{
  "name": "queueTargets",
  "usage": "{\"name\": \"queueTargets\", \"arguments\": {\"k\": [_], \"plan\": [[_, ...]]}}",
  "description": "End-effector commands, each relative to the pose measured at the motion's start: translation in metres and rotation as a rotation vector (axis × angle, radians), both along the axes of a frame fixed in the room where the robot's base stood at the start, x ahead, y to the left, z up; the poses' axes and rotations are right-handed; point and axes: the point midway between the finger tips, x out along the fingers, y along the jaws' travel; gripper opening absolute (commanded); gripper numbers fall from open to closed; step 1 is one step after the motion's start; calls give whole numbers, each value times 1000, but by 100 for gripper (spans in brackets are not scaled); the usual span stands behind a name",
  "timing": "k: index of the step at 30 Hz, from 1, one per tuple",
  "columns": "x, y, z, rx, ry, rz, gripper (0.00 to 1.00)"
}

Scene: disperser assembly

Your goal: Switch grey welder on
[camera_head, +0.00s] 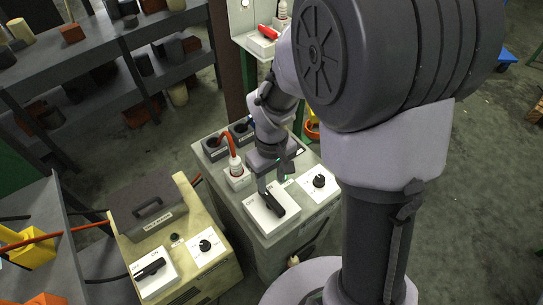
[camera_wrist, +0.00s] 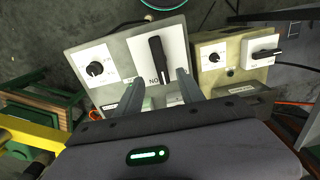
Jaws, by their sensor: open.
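The grey welder (camera_head: 268,236) stands on the floor at the middle of the head view. Its black switch handle (camera_head: 276,204) sits on a white plate, and a round black knob (camera_head: 319,181) is beside it. In the wrist view the handle (camera_wrist: 158,60) runs nearly up and down, with ON lettering by its lower end.
A yellowish welder (camera_head: 188,268) with its own switch (camera_head: 150,268) stands to the left. A white socket with a red cable (camera_head: 236,170) is on the grey welder beside my gripper. Shelves (camera_head: 125,60) with blocks are at the upper left. Open floor lies at the right.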

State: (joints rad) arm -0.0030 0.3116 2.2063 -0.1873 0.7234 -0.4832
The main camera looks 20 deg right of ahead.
Motion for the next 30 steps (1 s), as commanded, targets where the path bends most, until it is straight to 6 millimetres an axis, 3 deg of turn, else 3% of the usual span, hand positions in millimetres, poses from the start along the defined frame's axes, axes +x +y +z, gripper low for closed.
{"name": "queueTargets", "arguments": {"k": [1, 3, 9, 25, 28, 30], "plan": [[1, 0, 24, 0, -4, -1, 45], [1, 0, 42, 1, -3, -2, 45], [0, 0, 73, 0, -1, -1, 45], [-1, 1, 79, 3, -9, -11, 45], [-14, 5, 108, 29, -87, -110, 45], [-36, 12, 138, 77, -177, -236, 45]]}}
